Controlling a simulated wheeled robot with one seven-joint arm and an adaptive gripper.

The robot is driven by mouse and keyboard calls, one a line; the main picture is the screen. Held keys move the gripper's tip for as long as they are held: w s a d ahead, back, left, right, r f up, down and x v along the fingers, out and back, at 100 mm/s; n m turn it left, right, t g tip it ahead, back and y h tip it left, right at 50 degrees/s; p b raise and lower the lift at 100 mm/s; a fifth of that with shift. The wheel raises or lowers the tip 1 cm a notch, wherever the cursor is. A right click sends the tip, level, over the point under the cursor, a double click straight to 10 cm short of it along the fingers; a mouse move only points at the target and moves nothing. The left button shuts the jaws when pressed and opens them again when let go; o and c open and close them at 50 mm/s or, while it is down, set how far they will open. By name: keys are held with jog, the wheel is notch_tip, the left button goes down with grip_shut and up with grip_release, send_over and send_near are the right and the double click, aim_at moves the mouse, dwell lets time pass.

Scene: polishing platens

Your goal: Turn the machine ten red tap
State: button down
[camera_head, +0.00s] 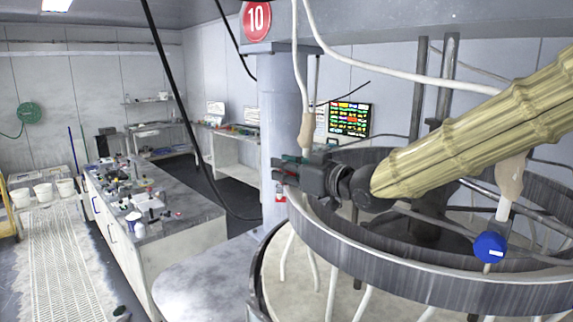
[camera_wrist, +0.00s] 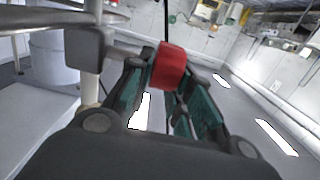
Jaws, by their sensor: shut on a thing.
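The red tap (camera_wrist: 168,68) shows in the wrist view as a short red knob. It sits between the teal-lined fingers of my gripper (camera_wrist: 165,85), which are shut on it. A grey fitting (camera_wrist: 90,48) on a pale upright pipe stands just left of the knob. In the head view my gripper (camera_head: 285,170) is at the left rim of the big round machine, in front of the column. The red tap is not clearly visible there because the fingers cover it. The red round sign "10" (camera_head: 257,20) is on the beam above.
A blue tap (camera_head: 490,247) hangs at the machine's right front. The grey ring wall (camera_head: 400,262) lies below my arm. White hoses (camera_head: 420,68) and black cables hang near it. A cluttered bench (camera_head: 160,220) stands left, with a lit screen (camera_head: 349,118) behind.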

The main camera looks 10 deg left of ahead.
dwell(0.4)
jog(key=c, duration=1.3)
grip_release()
jog(key=v, duration=1.2)
jog(key=shift+r, duration=0.2)
